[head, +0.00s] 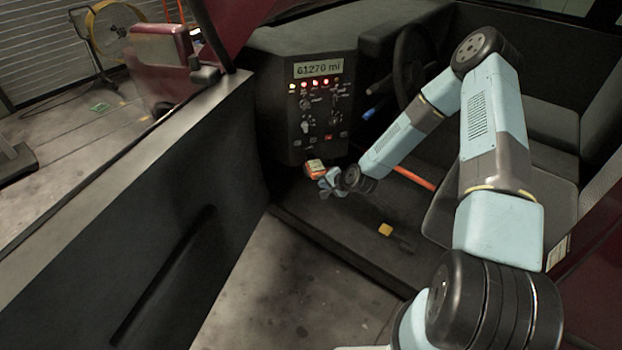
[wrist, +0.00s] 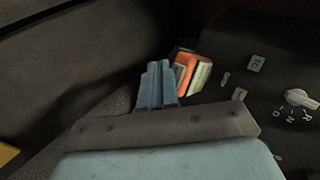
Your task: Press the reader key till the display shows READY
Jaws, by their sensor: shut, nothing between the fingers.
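The reader (head: 315,169), a small orange box with a pale face, sits below the dash panel in the head view. It also shows in the wrist view (wrist: 187,72), just beyond and to the right of my fingertips. My gripper (head: 324,182) is shut and empty, right beside the reader's lower side. Its two blue fingers lie together in the wrist view (wrist: 158,80). I cannot tell whether they touch the reader. The reader's key and any words on its display are too small or hidden to make out.
The dash panel (head: 308,112) above has a display reading "61270 mi", lit red lamps and knobs. The open door (head: 170,190) stands at left, the steering wheel (head: 412,65) and seat at right. A yellow item (head: 385,230) lies on the car floor.

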